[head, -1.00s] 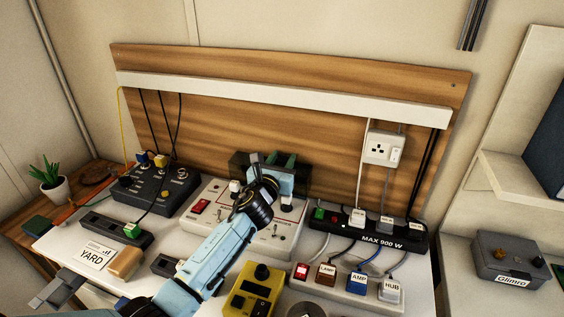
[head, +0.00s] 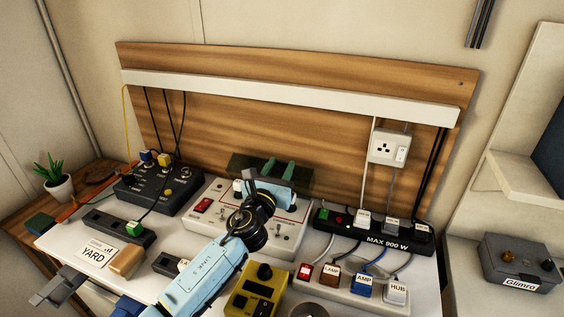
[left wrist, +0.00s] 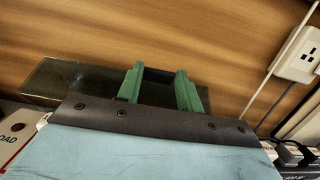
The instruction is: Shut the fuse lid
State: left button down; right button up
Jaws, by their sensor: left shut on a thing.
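The fuse lid (head: 242,164) is a dark, see-through panel standing raised behind the white fuse box (head: 190,214). It also shows in the left wrist view (left wrist: 75,86), against the wooden board. My left gripper (head: 278,170) reaches over the box from the front. Its two green fingers (left wrist: 161,88) are at the lid and shut on it, with a gap between them. The gripper's body hides part of the lid and box, including the lid's lower edge. My right gripper is not in view.
A black switch box (head: 158,190) stands left of the fuse box. A black power strip (head: 330,226) stands to its right, with a row of labelled plugs (head: 364,284) in front. A yellow device (head: 262,288) is near the arm. Cables hang from the white rail (head: 290,98).

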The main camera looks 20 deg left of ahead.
pick_arm(q)
jog(key=shift+s+d+f, duration=0.1)
jog(key=shift+s+f, duration=0.5)
jog(key=shift+f, duration=0.2)
jog(key=c, duration=1)
grip_release()
jog(key=shift+o, duration=0.4)
jog(key=shift+r, duration=0.2)
jog(key=s, duration=0.4)
jog(key=s+f, duration=0.1)
jog(key=s, duration=0.8)
jog(key=shift+s+d+f, duration=0.1)
jog(key=shift+d+f, duration=0.2)
